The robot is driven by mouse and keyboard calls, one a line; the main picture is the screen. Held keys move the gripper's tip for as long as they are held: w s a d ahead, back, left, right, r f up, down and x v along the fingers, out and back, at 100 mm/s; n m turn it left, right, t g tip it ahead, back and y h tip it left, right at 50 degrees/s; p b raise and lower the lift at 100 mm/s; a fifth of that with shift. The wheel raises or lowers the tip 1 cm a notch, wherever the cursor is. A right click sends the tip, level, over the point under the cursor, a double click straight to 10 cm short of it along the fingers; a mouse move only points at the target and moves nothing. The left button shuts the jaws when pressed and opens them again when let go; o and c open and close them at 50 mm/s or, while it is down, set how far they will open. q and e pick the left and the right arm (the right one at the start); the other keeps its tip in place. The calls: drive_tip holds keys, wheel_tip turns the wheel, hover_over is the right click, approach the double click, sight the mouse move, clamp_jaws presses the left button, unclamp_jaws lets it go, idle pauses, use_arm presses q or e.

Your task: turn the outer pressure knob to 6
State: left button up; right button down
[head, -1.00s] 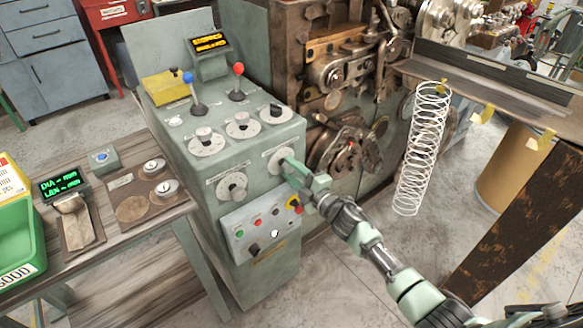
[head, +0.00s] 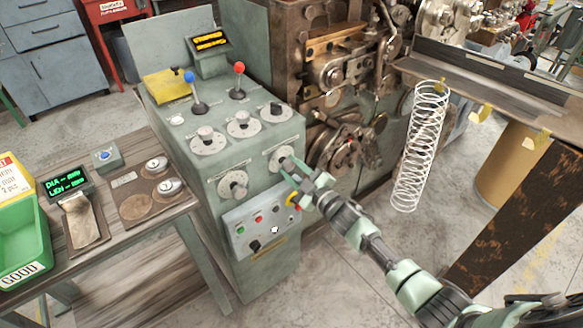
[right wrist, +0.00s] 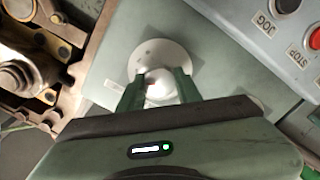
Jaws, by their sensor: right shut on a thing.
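The lower front of the green control cabinet has two knobs with round white dials. My right gripper (head: 289,166) reaches in from the lower right and is shut on the right-hand knob (head: 280,157). In the right wrist view its two green fingers (right wrist: 158,86) stand on either side of that knob, in front of its white dial (right wrist: 160,54). The fingers hide part of the dial, and its numbers and label are too small to read. The other front knob (head: 233,184) sits to the left, untouched. My left gripper is not in view.
Several dials sit on the sloped top, with a blue-knobbed lever (head: 194,92) and a red-knobbed lever (head: 238,80) behind. A button box (head: 262,226) juts out below the knobs. A white coil spring (head: 420,145) hangs to the right. JOG and STOP buttons show in the wrist view.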

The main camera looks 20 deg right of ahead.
drive_tip(key=shift+f, duration=0.1)
drive_tip(key=c, duration=1)
unclamp_jaws()
drive_tip(key=shift+o, duration=0.2)
drive_tip(key=v, duration=0.8)
drive_tip(key=shift+b, duration=0.35)
